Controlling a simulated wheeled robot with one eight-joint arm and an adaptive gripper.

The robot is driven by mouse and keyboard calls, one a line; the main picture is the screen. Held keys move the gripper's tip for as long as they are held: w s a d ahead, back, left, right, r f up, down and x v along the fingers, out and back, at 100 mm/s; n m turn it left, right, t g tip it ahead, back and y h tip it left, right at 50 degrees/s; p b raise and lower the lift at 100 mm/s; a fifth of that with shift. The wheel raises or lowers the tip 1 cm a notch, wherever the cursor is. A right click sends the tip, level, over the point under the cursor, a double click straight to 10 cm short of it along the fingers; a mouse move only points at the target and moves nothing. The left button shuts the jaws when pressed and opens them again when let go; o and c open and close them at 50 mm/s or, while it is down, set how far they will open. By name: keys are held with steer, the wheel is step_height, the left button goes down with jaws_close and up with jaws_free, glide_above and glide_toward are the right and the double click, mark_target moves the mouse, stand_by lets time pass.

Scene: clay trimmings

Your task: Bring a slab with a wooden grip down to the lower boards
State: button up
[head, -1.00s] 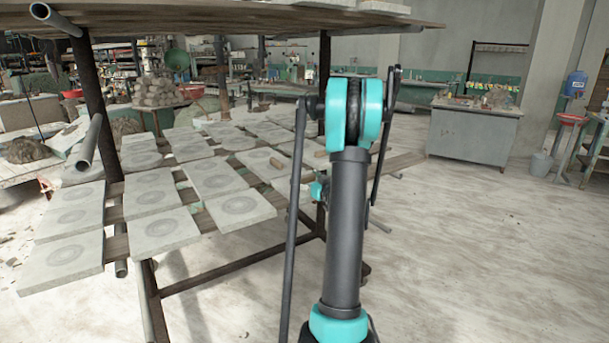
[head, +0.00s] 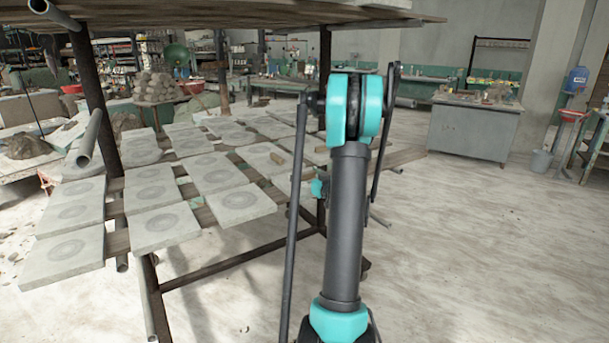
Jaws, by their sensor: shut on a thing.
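The lower boards (head: 117,243) carry rows of flat grey slabs, most with round ring marks. One slab (head: 256,150) toward the right of the rows has a small wooden grip (head: 277,158) on it. Another wooden piece (head: 322,149) shows close to my arm, partly hidden by it. The upper board (head: 230,22) crosses the top of the view, with the pale edge of a slab (head: 385,4) at its upper side. My arm rises in front of the rack's right part. My gripper is not visible, nor is anything it holds.
Dark posts (head: 95,110) and a lower rail (head: 240,262) frame the rack. A grey pipe (head: 90,140) leans at its left. A grey cabinet (head: 473,132) stands behind to the right. The pale floor (head: 480,250) at right is open.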

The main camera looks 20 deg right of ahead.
steer(key=shift+f, duration=0.15)
steer(key=o, duration=1.7)
steer(key=shift+o, duration=0.2)
steer(key=s+d, duration=0.2)
steer(key=s, duration=0.9)
steer(key=shift+s, duration=0.4)
steer(key=shift+s+d, duration=0.1)
steer(key=shift+d, duration=0.05)
